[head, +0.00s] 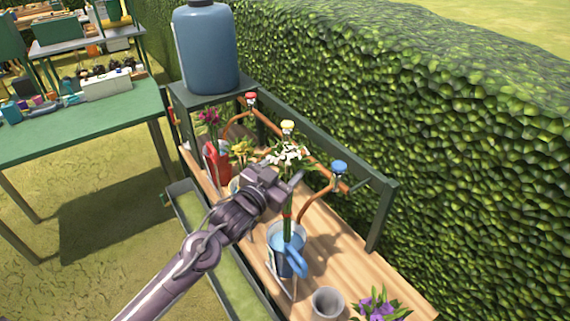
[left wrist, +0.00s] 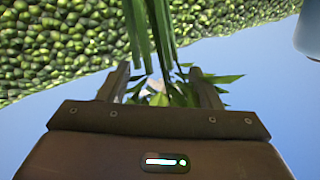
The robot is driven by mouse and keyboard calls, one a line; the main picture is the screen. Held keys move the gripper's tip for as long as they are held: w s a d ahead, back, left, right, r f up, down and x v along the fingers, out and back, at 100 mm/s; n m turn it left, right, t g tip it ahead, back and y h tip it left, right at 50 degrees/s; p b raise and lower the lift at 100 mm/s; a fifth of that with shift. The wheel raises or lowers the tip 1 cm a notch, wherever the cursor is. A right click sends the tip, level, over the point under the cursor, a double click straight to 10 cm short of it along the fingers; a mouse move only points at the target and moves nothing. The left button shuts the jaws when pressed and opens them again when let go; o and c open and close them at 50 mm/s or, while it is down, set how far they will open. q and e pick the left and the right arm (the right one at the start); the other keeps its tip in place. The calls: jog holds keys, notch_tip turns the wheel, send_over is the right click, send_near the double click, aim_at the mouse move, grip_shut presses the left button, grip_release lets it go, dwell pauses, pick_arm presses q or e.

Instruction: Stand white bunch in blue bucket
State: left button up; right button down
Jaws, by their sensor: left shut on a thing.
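My left gripper (head: 280,184) is shut on the white bunch (head: 289,155), with its white flowers above the jaws. Its green stems (head: 287,225) hang down, bound by a red band, and their lower ends are at the mouth of the blue bucket (head: 287,252). I cannot tell how deep the stems reach. In the left wrist view the stems (left wrist: 149,35) pass up between the fingers (left wrist: 165,88), with leaves behind. The blue bucket stands on the wooden bench below the gripper. My right gripper is not in view.
A red bucket (head: 217,163) with dark pink flowers and a yellow bunch (head: 241,150) stand farther back on the bench (head: 325,255). A grey cup (head: 327,303) and purple flowers (head: 378,304) are at the front. Taps (head: 340,168) on copper pipes rise behind; a hedge (head: 450,150) borders the right.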

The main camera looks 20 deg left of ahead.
pick_arm(q)
jog(key=shift+f+b, duration=1.9)
jog(key=shift+f, duration=1.35)
jog(key=shift+f+b, duration=1.7)
jog(key=shift+f, duration=1)
jog(key=o, duration=1.6)
jog(key=shift+c, duration=0.2)
jog(key=shift+f, duration=0.1)
jog(key=b+v, duration=0.1)
jog(key=v, duration=0.6)
jog(key=shift+s, duration=0.35)
